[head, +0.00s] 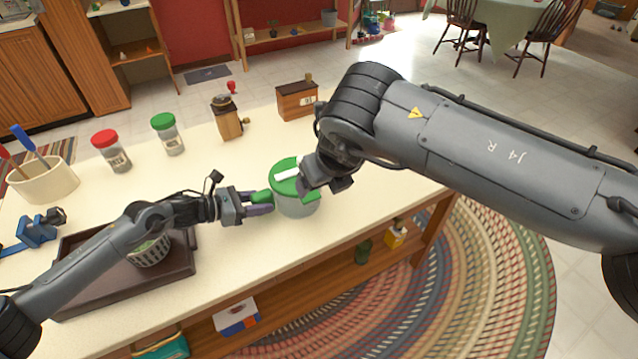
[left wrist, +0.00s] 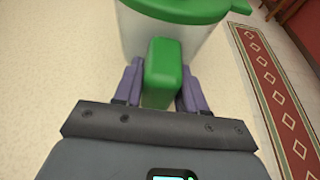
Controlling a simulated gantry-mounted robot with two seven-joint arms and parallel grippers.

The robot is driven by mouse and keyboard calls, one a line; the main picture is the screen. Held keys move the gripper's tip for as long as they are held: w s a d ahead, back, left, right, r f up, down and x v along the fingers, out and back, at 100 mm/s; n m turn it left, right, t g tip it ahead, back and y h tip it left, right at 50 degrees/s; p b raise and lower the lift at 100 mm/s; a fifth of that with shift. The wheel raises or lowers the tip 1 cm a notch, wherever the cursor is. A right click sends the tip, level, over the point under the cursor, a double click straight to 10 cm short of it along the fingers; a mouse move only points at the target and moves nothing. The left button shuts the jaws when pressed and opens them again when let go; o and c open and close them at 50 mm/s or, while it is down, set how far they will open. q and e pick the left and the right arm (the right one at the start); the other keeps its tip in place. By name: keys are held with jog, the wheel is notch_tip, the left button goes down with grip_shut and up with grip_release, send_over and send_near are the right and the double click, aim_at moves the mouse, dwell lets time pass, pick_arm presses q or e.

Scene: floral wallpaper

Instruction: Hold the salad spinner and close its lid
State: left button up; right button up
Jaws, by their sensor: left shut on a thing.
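The salad spinner (head: 296,203) stands upright on the counter, a pale clear bowl with a green handle on its left side. Its green lid (head: 284,168) with a white bar on top lies over the bowl; whether it is fully seated I cannot tell. My left gripper (head: 262,202) is shut on the green handle, which also shows between the purple fingers in the left wrist view (left wrist: 162,72). My right gripper (head: 303,188) is at the right side of the lid; its own arm hides most of its fingers, so its opening is unclear.
The cream counter (head: 215,265) is clear around the spinner. Behind stand a wooden grinder (head: 228,118), a wooden box (head: 297,101) and red- and green-capped jars (head: 167,133). A dark tray (head: 90,288) with a small basket lies under my left arm. The counter's front edge is close to the spinner.

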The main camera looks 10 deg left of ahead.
pick_arm(q)
jog(key=shift+f, duration=0.1)
dwell(0.3)
jog(key=o, duration=1.1)
jog(key=shift+s, duration=0.1)
